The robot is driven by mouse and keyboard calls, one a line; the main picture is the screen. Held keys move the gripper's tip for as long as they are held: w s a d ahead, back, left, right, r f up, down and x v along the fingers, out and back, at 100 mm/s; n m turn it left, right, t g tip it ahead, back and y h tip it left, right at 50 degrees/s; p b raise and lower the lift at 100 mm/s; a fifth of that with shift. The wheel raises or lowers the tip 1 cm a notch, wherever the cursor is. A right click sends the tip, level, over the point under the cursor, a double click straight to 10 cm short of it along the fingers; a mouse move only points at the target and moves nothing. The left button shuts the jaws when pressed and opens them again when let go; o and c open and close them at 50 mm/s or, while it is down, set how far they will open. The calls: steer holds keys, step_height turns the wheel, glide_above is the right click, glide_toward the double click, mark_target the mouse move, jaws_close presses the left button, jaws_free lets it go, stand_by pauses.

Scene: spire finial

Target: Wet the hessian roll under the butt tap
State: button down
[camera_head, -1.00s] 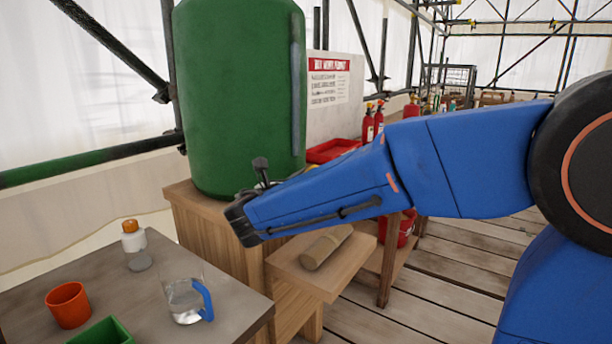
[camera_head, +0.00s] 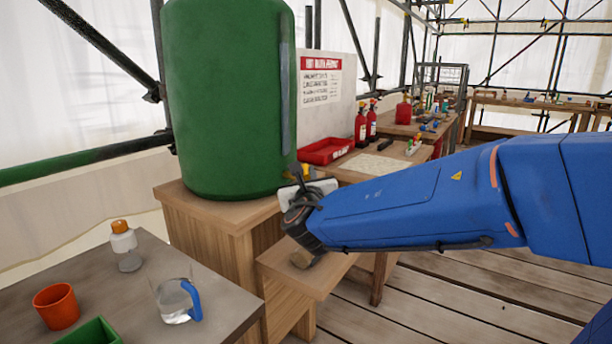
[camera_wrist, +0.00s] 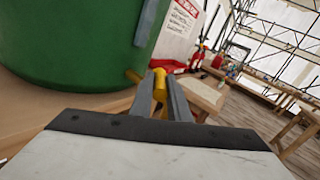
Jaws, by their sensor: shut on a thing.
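The green water butt (camera_head: 225,100) stands on a wooden stand (camera_head: 205,215). It fills the upper left of the wrist view (camera_wrist: 70,40). In the wrist view my gripper (camera_wrist: 163,92) is shut on the yellow tap (camera_wrist: 160,77), low at the butt's right side. My gripper also shows in the head view (camera_head: 303,174), beside the butt's lower right edge. No water stream shows from the tap, and I cannot tell whether the roll is wet.
A grey table (camera_head: 225,300) at the front left holds an orange cup (camera_head: 56,306), a clear jug with a blue handle (camera_head: 176,301) and a white bottle (camera_head: 124,240). A red tray (camera_head: 326,150) and red extinguishers (camera_head: 361,127) stand behind. Plank floor is clear at right.

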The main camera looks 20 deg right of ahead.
steer(key=c, duration=1.7)
jaws_free()
steer(key=v, duration=1.7)
steer(key=shift+s, duration=0.2)
